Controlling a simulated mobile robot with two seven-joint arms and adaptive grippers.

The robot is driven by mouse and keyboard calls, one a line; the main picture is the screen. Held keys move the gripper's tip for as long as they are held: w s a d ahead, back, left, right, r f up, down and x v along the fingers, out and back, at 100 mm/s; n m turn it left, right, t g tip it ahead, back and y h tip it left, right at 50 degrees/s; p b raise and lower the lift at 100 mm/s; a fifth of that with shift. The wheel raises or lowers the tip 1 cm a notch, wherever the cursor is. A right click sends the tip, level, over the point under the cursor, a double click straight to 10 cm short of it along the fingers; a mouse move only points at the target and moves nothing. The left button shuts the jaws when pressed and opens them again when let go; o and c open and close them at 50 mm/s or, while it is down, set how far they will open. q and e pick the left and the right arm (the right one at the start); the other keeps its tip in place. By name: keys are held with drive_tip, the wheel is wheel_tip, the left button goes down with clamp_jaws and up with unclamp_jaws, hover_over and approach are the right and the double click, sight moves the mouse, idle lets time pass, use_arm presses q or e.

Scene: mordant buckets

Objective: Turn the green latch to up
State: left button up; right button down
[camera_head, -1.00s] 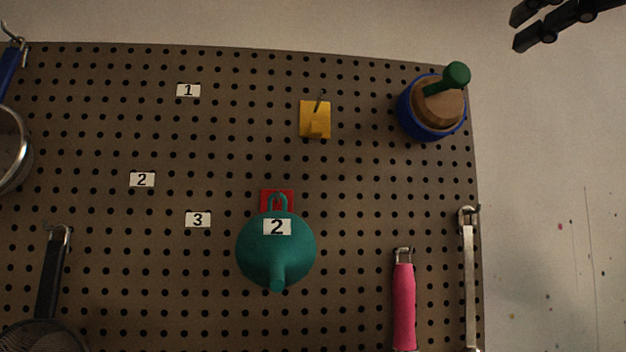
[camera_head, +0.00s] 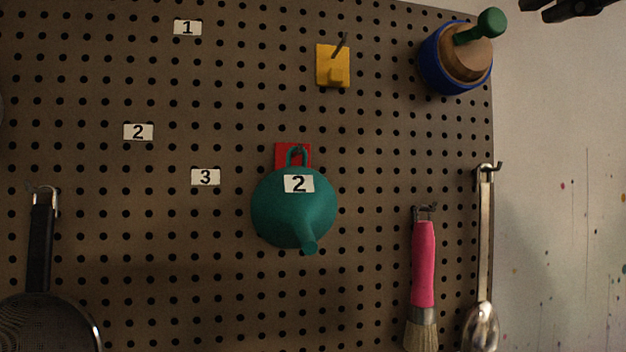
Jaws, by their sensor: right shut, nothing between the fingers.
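The green latch (camera_head: 481,27) is a short bar with a round knob end, mounted on a brown wooden hub (camera_head: 463,57) with a blue round base (camera_head: 436,66) at the upper right of the pegboard. Its knob end points up and to the right. My right gripper (camera_head: 545,8) shows only in part at the top edge, right of the latch and apart from it. It is shut and empty. My left gripper is not in view.
The pegboard (camera_head: 200,260) carries a teal funnel (camera_head: 285,218) on a red hook plate (camera_head: 293,153), a yellow hook (camera_head: 333,66), a pink-handled brush (camera_head: 423,265), a metal ladle (camera_head: 484,240) and a strainer (camera_head: 45,320). Bare wall (camera_head: 555,120) lies to the right.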

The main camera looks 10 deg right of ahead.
sight(493, 36)
use_arm(q)
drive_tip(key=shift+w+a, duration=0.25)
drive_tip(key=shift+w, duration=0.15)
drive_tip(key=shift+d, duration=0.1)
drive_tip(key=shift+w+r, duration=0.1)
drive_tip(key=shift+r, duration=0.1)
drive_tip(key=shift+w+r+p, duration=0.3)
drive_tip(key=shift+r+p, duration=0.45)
drive_tip(key=shift+p, duration=0.2)
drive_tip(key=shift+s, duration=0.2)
use_arm(e)
drive_tip(key=w+n, duration=0.6)
drive_tip(key=n, duration=0.2)
drive_tip(key=shift+w+a+f+n+h, duration=0.25)
drive_tip(key=shift+n+h, duration=0.05)
drive_tip(key=shift+h, duration=0.1)
use_arm(q)
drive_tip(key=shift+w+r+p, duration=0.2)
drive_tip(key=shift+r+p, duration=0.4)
drive_tip(key=shift+p, duration=0.05)
use_arm(e)
drive_tip(key=shift+d+r, duration=0.15)
drive_tip(key=shift+r, duration=0.5)
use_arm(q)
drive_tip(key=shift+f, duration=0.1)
